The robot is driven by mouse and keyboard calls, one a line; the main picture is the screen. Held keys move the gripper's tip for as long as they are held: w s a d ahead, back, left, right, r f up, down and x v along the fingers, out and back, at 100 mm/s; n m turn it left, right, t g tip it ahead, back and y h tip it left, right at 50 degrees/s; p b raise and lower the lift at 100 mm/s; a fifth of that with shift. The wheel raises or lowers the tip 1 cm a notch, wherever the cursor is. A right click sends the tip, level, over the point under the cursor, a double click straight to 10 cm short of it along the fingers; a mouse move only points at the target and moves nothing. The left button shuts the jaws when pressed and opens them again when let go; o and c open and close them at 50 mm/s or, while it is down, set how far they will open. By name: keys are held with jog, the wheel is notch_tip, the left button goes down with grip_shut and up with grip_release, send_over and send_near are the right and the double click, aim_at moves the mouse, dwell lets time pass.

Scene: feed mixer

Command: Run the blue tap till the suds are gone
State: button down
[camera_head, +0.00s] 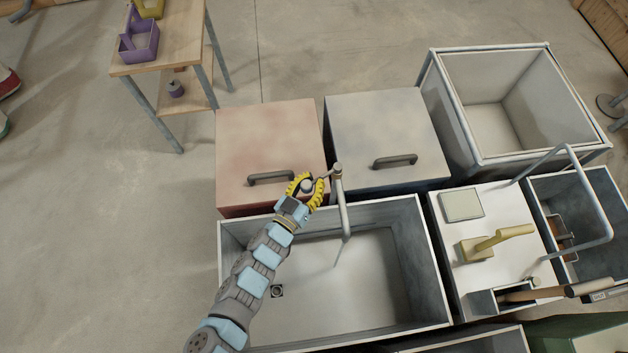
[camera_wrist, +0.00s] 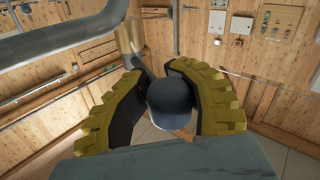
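The tap (camera_head: 339,185) stands at the back rim of the large basin (camera_head: 419,255), its pipe reaching forward over the basin. A thin pale line hangs below the spout; I cannot tell whether it is water. A dark blue-grey round knob (camera_wrist: 172,103) sits on the tap's side, joined toward a brass fitting (camera_wrist: 129,35). My gripper (camera_head: 307,186) has its yellow ridged fingers on either side of this knob. In the wrist view the fingers (camera_wrist: 160,72) flank it closely; whether they press on it is unclear. I see no clear suds on the basin floor.
A red-topped bin (camera_head: 265,140) and a grey-topped bin (camera_head: 380,125) with handles stand behind the basin. To the right is a white counter with a yellow lever (camera_head: 505,236). A wooden table (camera_head: 178,50) stands at back left.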

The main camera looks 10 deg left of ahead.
jog(key=c, duration=1.1)
grip_release()
jog(key=shift+w+a, duration=0.15)
jog(key=shift+c, duration=0.2)
jog(key=shift+o, duration=0.5)
jog(key=shift+w+r, duration=0.1)
jog(key=shift+w, duration=0.1)
jog(key=shift+s, duration=0.1)
jog(key=v, duration=1.2)
